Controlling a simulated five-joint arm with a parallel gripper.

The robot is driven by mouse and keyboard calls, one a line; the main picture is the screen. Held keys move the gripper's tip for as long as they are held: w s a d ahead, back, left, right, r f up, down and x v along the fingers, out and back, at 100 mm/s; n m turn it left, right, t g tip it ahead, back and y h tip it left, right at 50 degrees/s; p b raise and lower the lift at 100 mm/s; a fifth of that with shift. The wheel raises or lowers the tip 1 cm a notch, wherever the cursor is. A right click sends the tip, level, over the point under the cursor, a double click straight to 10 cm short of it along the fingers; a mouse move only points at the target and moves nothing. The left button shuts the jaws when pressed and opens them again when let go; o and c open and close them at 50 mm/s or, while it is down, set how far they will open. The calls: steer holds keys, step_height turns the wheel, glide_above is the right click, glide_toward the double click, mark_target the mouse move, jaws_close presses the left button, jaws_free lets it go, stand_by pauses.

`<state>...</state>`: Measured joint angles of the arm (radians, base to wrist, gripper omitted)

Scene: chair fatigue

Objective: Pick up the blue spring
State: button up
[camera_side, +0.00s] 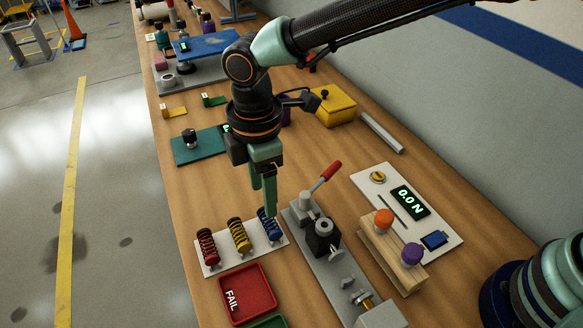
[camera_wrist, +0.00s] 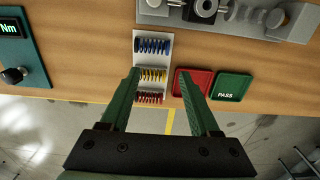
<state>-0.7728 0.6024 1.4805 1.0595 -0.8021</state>
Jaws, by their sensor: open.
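In the wrist view the blue spring (camera_wrist: 154,46) is at the far end of the row, beyond the fingertips. There my gripper (camera_wrist: 160,82) is open with its fingers apart and nothing held between them. Whether a fingertip touches the spring cannot be told.
A red FAIL tray (camera_side: 247,293) lies in front of the holder, and a green PASS tray (camera_wrist: 232,87) is beside it. A grey test fixture with a red-handled lever (camera_side: 325,176) stands close to the right of the blue spring. A force readout panel (camera_side: 410,201) lies farther right.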

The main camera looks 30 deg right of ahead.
glide_above(272, 224)
steer(key=a, duration=0.1)
step_height(272, 224, down, 4)
steer(key=shift+s+f, duration=0.1)
steer(key=shift+f, duration=0.05)
steer(key=shift+d+f, duration=0.25)
steer(key=shift+f, duration=1.1)
steer(key=shift+d+f, duration=0.2)
steer(key=shift+f, duration=1.1)
steer(key=shift+c, duration=0.3)
jaws_close()
